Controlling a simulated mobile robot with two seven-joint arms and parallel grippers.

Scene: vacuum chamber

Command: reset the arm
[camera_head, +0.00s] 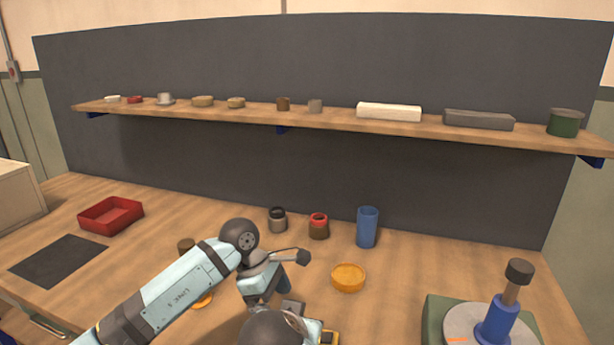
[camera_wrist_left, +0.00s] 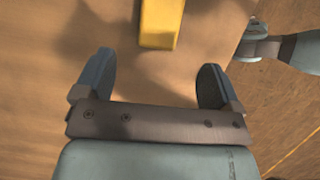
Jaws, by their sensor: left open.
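My left gripper (camera_wrist_left: 156,66) shows in the left wrist view, with its two blue-grey fingers wide apart and nothing between them. A yellow block (camera_wrist_left: 161,22) lies beyond the fingertips, apart from them, over the wooden tabletop. In the head view my left arm (camera_head: 165,300) reaches in from the lower left and bends down at the front middle of the bench. Its own joints hide much of the left hand there. I cannot make out my right gripper in either view.
On the bench stand a red tray (camera_head: 111,215), a dark mat (camera_head: 58,261), a blue cup (camera_head: 367,227), a red-topped jar (camera_head: 318,226), a dark jar (camera_head: 277,219), a yellow dish (camera_head: 348,278) and a blue-posted fixture (camera_head: 497,320). A shelf (camera_head: 330,121) with small parts runs behind.

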